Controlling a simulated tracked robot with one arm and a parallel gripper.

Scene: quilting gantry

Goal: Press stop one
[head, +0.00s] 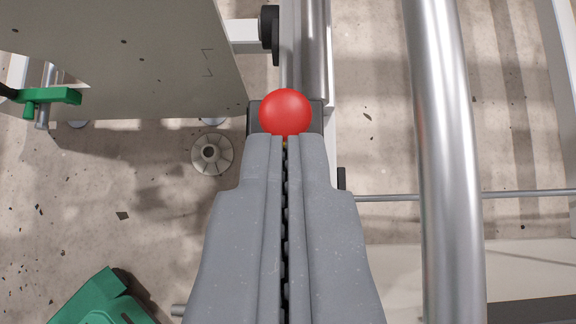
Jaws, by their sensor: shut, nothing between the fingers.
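A round red button (286,111), which looks like the stop, sits on a dark block (254,117) at the top middle of the head view. My gripper (285,140) is grey and shut, with nothing between its fingers. It reaches up from the bottom of the picture and its fingertips meet the lower edge of the red button. I cannot tell whether they touch it or only overlap it in the view. The lower part of the dark block is hidden behind my fingers.
A thick metal tube (445,160) runs along the right. A flat grey panel (120,50) with a green clamp (55,96) is at upper left. A green part (105,300) is at lower left. A thin rod (400,197) crosses at right. Speckled floor (110,210) shows between.

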